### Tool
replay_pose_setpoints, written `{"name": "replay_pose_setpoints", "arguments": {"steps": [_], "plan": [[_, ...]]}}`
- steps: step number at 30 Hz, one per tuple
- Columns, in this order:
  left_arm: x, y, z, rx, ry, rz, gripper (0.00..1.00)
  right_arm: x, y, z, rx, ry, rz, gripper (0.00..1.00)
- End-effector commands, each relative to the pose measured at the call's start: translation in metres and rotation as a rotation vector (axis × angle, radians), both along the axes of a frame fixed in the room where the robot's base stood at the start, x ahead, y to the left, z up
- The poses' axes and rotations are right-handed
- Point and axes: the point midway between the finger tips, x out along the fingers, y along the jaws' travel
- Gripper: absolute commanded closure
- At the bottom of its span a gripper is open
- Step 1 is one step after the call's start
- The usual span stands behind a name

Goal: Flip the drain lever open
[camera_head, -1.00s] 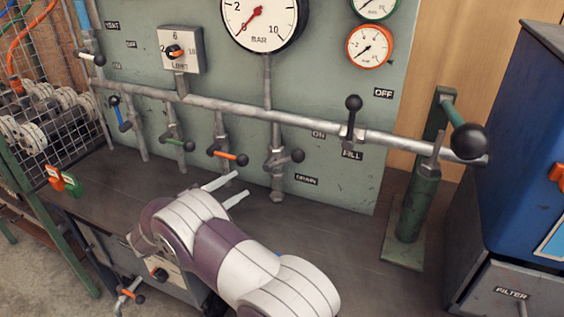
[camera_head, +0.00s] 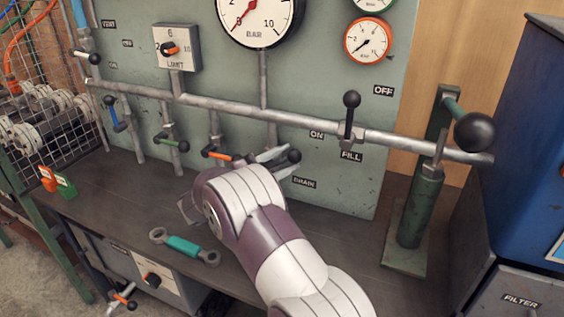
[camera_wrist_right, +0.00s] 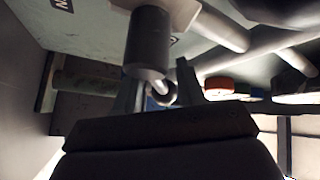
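The drain lever (camera_head: 294,156) ends in a dark knob beside the lower end of the vertical pipe, above the DRAIN label (camera_head: 304,183). My right gripper (camera_head: 284,162) reaches it from the front, with one pale finger on each side of the knob. In the right wrist view the dark cylindrical knob (camera_wrist_right: 148,45) stands at the mouth of the right gripper (camera_wrist_right: 157,85), whose two fingers are spread apart. Whether either finger touches the knob cannot be told. The wrist hides part of the valve. My left gripper is not in view.
An orange-handled lever (camera_head: 216,154) sits just left of the right gripper. The FILL lever (camera_head: 351,100) stands upright on the horizontal pipe. A green pump (camera_head: 415,205) with a black ball handle stands at right. A teal-handled wrench (camera_head: 184,246) lies on the bench.

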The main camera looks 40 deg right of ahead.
Motion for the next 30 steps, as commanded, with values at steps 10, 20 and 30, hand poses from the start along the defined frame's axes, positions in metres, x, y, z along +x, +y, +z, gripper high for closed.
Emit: {"name": "replay_pose_setpoints", "arguments": {"steps": [10,20,30], "plan": [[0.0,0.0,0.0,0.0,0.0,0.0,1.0,0.0,0.0,0.0,0.0,0.0,0.0,1.0],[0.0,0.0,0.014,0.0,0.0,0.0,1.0,0.004,0.003,0.005,-0.057,0.113,-0.001,1.0],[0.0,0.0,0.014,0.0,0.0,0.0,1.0,0.004,0.003,0.005,-0.058,0.111,-0.001,0.61]]}}
